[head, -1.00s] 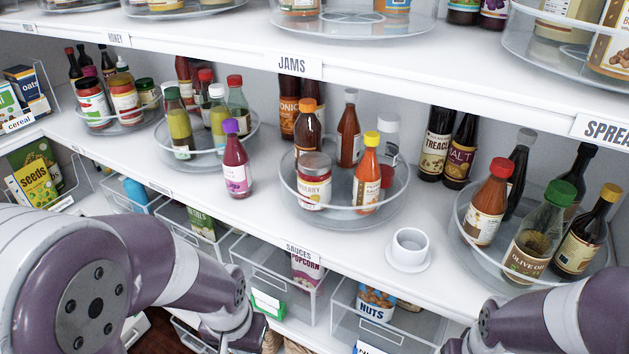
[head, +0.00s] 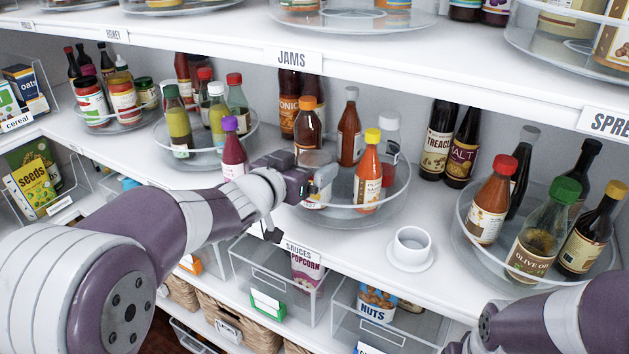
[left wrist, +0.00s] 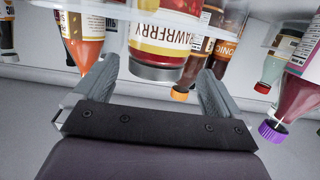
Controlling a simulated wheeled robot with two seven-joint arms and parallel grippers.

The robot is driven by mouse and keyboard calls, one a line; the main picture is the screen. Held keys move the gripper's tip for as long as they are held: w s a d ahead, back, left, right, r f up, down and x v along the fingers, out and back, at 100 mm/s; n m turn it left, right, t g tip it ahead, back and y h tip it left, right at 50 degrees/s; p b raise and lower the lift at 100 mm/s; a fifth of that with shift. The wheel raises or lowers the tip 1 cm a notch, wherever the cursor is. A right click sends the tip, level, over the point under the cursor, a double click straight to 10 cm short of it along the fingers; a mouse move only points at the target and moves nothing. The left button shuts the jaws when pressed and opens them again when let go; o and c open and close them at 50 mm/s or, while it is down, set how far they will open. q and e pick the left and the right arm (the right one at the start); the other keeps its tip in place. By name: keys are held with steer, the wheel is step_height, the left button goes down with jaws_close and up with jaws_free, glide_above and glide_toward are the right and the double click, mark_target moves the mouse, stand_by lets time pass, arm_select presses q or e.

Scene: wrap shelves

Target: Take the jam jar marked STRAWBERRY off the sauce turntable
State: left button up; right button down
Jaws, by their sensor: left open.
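The strawberry jam jar (head: 312,200) stands on the clear sauce turntable (head: 372,216) near its front left, partly hidden by my gripper. In the left wrist view, which shows things upside down, the jar (left wrist: 164,40) has a red and cream label, partly cut off, and a grey lid. My left gripper (head: 304,178) has come in from the left at the jar's height. Its open fingers (left wrist: 158,78) show on either side of the jar, with no clear contact. My right gripper is out of view.
On the turntable, a yellow-capped sauce bottle (head: 367,180) stands right of the jar and an orange-capped bottle (head: 308,125) behind it. A purple-capped bottle (head: 232,152) stands close to my left wrist. A white cup on a saucer (head: 411,246) stands at front right.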

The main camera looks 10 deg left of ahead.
mark_target(314, 160)
arm_select(q)
steer(key=x, duration=0.2)
steer(key=p+x, duration=0.1)
steer(key=x, duration=0.1)
steer(key=shift+d+r, duration=0.15)
steer(key=shift+d, duration=0.2)
steer(key=shift+w+d+f, duration=0.1)
steer(key=shift+w+f, duration=0.1)
steer(key=shift+w, duration=0.3)
steer(key=shift+s+r, duration=0.1)
steer(key=c, duration=1.5)
